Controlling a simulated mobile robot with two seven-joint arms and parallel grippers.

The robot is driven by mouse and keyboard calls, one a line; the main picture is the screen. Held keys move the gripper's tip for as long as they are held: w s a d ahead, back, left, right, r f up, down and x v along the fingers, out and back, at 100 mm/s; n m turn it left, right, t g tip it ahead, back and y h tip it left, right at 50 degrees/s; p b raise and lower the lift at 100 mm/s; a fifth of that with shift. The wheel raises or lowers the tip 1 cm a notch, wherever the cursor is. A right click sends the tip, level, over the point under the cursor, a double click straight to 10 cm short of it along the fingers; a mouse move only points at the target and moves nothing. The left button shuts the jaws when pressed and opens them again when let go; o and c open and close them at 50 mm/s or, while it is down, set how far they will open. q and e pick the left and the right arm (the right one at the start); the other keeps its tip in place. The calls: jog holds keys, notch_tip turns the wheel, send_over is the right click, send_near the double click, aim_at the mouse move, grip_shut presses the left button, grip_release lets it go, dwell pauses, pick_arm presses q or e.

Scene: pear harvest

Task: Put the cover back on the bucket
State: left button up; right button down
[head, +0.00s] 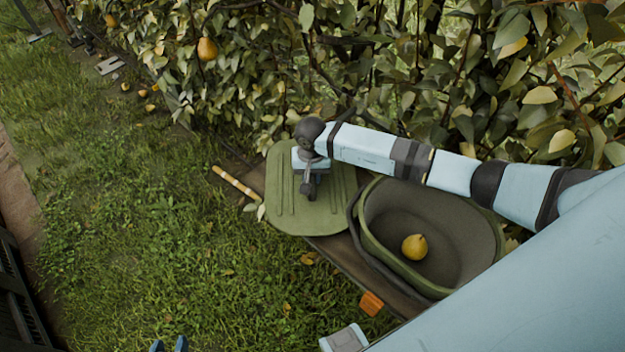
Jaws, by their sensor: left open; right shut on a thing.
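The green bucket (376,232) stands open at the right of centre, with one yellow pear (414,247) on its floor. The flat green cover (283,205), with raised ribs, is to the left of the bucket, beside its rim and not over the opening. My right gripper (311,190) is over the middle of the cover and shut on it; the exact grip is partly hidden by the hand. My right arm crosses above the back rim of the bucket.
A brown board (335,250) lies under the bucket, with an orange piece (371,303) at its front. A pale stick (234,182) lies left of the cover. A leafy hedge with a hanging pear (207,49) runs behind. Open grass is at left; several fallen pears lie far left.

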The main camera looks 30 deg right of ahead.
jog(key=shift+s+d+f, duration=0.1)
jog(key=shift+s+f, duration=0.05)
jog(key=shift+f, duration=1.3)
jog(key=c, duration=1)
grip_release()
